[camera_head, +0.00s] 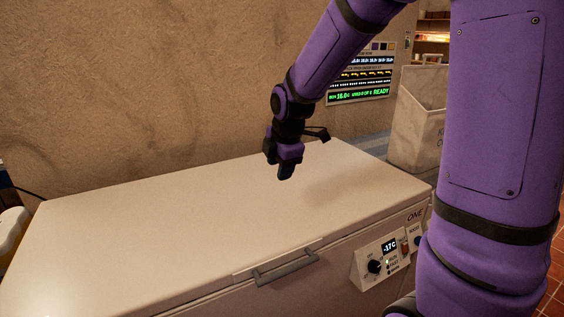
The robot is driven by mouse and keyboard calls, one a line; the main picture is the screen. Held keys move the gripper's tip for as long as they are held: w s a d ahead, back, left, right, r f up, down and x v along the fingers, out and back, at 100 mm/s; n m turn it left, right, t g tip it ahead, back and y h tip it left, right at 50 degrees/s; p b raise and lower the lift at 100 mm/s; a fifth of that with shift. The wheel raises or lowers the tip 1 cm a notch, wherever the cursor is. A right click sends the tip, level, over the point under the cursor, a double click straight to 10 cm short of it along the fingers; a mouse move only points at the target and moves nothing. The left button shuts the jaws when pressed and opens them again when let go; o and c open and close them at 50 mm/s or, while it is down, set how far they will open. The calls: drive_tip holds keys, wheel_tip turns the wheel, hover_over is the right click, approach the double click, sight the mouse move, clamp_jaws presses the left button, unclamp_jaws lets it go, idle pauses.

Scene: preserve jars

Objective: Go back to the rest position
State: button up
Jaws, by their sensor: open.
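My gripper (284,172) hangs at the end of my purple arm, pointing down above the closed white lid of a chest freezer (150,235). It looks empty and apart from the lid. Its fingers are small and dark in this view, and the gap between them is hard to see. The freezer's grey handle (286,268) is on the front edge, below and in front of my gripper.
A control panel (388,262) reading -17C is on the freezer's front. A lit display board (360,75) hangs on the back wall. A beige bag (418,120) stands behind the freezer's right end. The lid is clear.

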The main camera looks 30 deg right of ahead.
drive_tip(key=shift+w+r, duration=0.1)
drive_tip(key=shift+r, duration=0.1)
idle(0.5)
drive_tip(key=s+r+m, duration=0.6)
drive_tip(key=s+m, duration=0.3)
drive_tip(key=s, duration=0.3)
drive_tip(key=s+r+m+t, duration=0.1)
drive_tip(key=s+r+m, duration=0.5)
drive_tip(key=s+m, duration=0.3)
drive_tip(key=s+a, duration=0.1)
drive_tip(key=s, duration=0.3)
drive_tip(key=shift+s, duration=0.2)
drive_tip(key=shift+c, duration=0.4)
